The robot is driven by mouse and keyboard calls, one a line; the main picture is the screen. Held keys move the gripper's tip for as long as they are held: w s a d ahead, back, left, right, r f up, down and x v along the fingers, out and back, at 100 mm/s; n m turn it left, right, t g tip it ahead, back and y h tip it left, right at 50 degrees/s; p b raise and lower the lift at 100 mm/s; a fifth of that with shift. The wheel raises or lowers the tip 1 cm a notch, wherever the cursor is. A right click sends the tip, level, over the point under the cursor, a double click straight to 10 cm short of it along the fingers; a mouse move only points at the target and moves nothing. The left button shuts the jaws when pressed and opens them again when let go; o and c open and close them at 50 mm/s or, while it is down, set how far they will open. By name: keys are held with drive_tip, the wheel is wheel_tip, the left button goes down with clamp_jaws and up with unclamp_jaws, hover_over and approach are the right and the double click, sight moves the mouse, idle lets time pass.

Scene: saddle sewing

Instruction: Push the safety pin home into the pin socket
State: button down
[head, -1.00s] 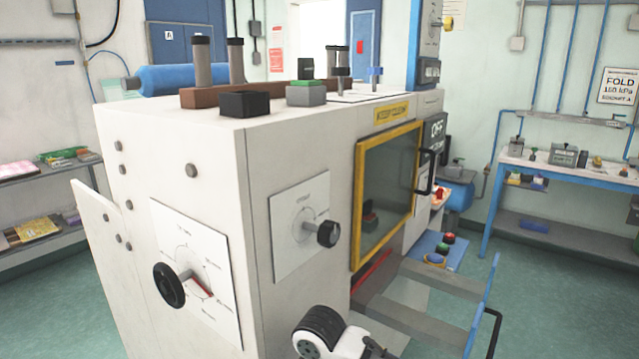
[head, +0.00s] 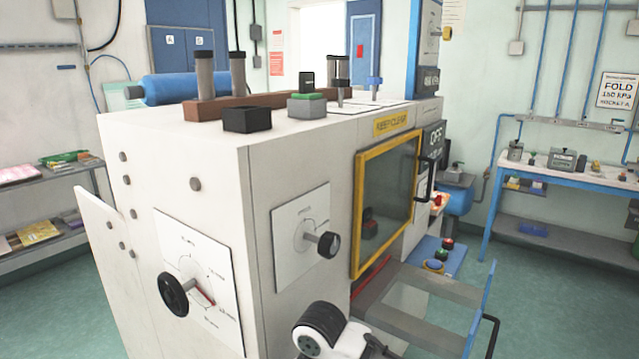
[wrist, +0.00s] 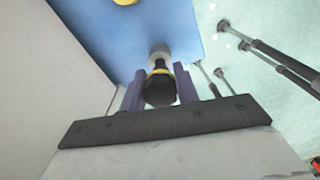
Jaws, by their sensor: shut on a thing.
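In the wrist view, the safety pin (wrist: 160,88) shows a rounded black head with a yellow ring. My gripper (wrist: 160,82) has its two purple-grey fingers on either side of this head and is shut on it. A pale grey metal part (wrist: 159,56) lies just beyond the ring, against a blue panel (wrist: 125,35). I cannot tell whether it is the pin's shank or the pin socket, nor how deep the pin sits. In the head view, my white and black arm shows at the bottom centre, and the pin and socket cannot be made out.
The white machine (head: 200,150) fills the middle of the head view, with a yellow-framed window (head: 385,205) and dials on its side. A grey frame (head: 435,290) with a blue end plate juts out at lower right. A blue workbench (head: 550,170) stands at the right wall.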

drive_tip(key=shift+r+p, duration=1.4)
drive_tip(key=shift+r, duration=0.6)
